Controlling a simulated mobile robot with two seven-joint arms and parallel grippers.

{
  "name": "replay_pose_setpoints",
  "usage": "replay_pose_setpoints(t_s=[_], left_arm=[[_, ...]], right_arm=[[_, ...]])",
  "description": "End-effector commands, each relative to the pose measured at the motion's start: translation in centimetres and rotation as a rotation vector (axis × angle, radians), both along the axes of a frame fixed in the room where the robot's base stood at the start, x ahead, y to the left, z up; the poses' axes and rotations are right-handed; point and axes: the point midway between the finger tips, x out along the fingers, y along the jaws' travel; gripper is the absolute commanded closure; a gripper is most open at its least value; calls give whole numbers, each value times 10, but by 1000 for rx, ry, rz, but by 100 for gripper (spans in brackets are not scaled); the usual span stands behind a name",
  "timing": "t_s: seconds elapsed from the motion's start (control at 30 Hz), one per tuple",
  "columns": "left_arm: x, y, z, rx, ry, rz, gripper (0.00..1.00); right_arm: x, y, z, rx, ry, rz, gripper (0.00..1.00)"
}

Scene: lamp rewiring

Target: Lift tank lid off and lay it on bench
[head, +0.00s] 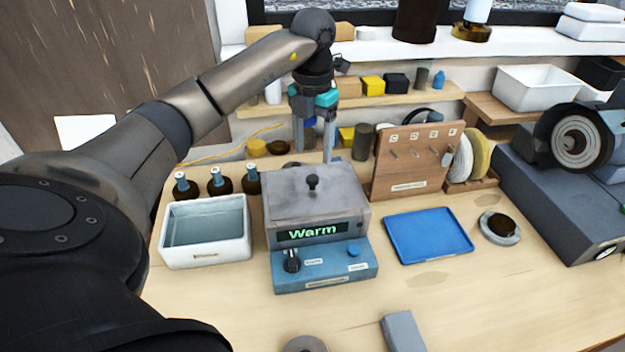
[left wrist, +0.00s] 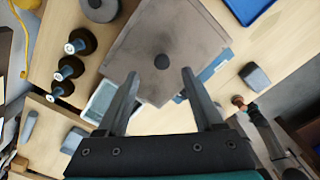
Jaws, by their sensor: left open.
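The tank (head: 317,232) is a grey box with a blue front base and a display reading "Warm". Its flat grey lid (head: 340,185) is on top, with a small black knob (head: 312,183) in the middle. My left gripper (head: 314,160) is open and empty above the back of the lid, apart from the knob. In the left wrist view the lid (left wrist: 190,45) lies below, and the knob (left wrist: 161,62) shows just beyond the open fingertips (left wrist: 160,74). My right gripper is in neither view.
A white basin (head: 205,258) stands left of the tank, with several dark bottles (head: 220,183) behind it. A blue tray (head: 430,236) and a wooden peg board (head: 411,160) are to the right. Bare bench (head: 240,305) shows in front, with a grey block (head: 403,332).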

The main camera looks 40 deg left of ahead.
Motion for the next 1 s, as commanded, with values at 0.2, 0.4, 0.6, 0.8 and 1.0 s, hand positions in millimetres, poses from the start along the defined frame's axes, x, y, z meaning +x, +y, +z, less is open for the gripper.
replay_pose_setpoints(t_s=[0.2, 0.4, 0.6, 0.8, 1.0], left_arm=[[0, 0, -16, -1, 0, 0, 31], [-5, -3, -35, 0, 3, -1, 31], [-7, -4, -60, -1, 1, 1, 31], [-6, -4, -68, 0, -1, 1, 31], [-6, -4, -67, 0, -1, 0, 39]], right_arm=[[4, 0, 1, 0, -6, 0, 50], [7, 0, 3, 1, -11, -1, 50], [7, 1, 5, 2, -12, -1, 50], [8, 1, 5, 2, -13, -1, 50], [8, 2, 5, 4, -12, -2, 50]])
